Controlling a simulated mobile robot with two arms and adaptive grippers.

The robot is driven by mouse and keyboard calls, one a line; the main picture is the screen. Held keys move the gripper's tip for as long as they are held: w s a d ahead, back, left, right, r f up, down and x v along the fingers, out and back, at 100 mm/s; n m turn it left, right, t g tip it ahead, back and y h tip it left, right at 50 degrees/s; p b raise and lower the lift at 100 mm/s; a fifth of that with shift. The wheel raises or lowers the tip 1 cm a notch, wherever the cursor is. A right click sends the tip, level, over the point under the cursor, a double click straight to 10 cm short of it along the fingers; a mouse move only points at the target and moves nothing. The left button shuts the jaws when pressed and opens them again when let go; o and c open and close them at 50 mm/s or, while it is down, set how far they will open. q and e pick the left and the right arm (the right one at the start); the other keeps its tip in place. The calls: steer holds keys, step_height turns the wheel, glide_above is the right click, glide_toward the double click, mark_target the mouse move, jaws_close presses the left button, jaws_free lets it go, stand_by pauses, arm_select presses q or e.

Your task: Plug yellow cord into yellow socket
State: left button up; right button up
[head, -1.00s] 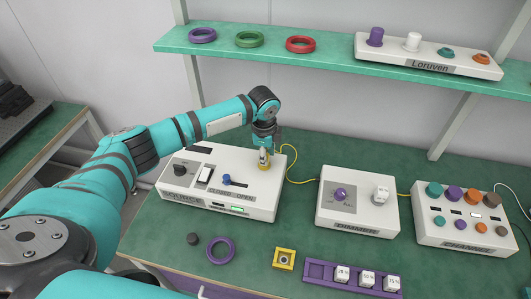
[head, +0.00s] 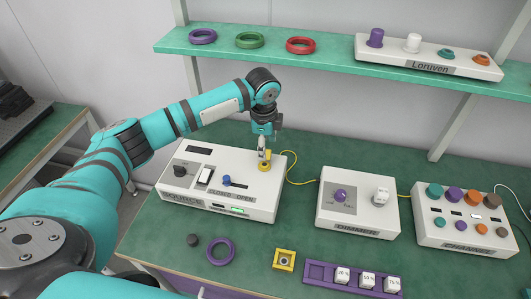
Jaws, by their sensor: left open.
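The white source box (head: 232,192) stands at the left of the bench. A yellow fitting (head: 264,166) sits at its back right corner; whether this is the socket alone or the plug seated in it is too small to tell. The yellow cord (head: 299,183) shows from behind that corner, looping right to the dimmer box. My left gripper (head: 264,152) is open, pointing down just above the yellow fitting; its fingertips partly hide it. My right gripper is not in view.
The white dimmer box (head: 357,222) and channel box (head: 452,238) stand to the right. A purple ring (head: 220,251), a yellow square block (head: 284,260) and a purple tray (head: 320,272) with several white cubes lie in front. A green shelf (head: 340,53) hangs behind.

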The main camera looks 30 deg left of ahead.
arm_select(q)
step_height(320, 180, up, 6)
steer(key=shift+s, duration=0.4)
steer(key=shift+d, duration=0.1)
